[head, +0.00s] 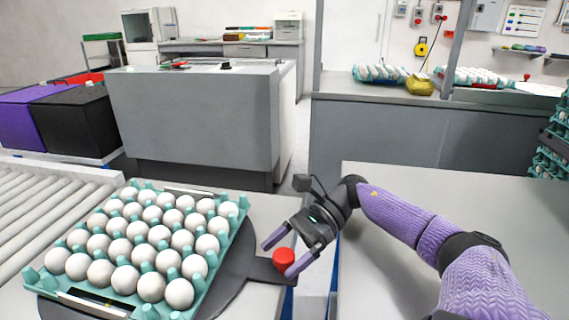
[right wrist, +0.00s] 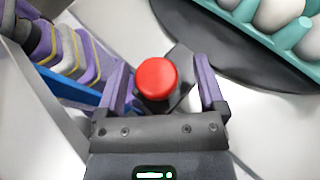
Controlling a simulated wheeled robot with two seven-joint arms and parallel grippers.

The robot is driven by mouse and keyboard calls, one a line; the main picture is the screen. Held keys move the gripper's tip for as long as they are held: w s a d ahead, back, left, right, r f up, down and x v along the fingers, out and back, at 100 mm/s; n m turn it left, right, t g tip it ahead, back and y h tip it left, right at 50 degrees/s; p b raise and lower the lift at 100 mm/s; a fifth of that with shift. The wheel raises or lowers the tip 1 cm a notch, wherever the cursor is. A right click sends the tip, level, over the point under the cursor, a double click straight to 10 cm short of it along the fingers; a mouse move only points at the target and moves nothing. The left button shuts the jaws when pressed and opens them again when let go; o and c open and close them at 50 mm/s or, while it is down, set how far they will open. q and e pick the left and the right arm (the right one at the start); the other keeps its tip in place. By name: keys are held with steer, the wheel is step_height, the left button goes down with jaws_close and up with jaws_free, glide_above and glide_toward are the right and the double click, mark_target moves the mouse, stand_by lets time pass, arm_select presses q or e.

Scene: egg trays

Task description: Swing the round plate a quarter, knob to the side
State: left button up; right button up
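The dark round plate (head: 236,278) lies on the light table and bears a teal tray (head: 222,262) full of white eggs. A dark arm sticks out from the plate's right side and carries a red knob (head: 284,258). My right gripper (head: 275,254) is open, its two purple fingers on either side of the knob. In the right wrist view the knob (right wrist: 157,78) stands between the open fingers, with gaps on both sides. The plate's dark edge (right wrist: 225,50) shows at the upper right there. My left gripper is not in view.
A roller conveyor (head: 45,215) runs along the left. A bare table (head: 440,225) lies under my right arm, with a gap between it and the plate's table. A grey cabinet (head: 190,115) stands behind.

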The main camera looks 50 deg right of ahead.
steer(key=shift+d+r, duration=0.2)
steer(key=shift+d, duration=0.15)
steer(key=b+v, duration=0.1)
steer(key=v, duration=0.8)
steer(key=shift+s+d+f, duration=0.1)
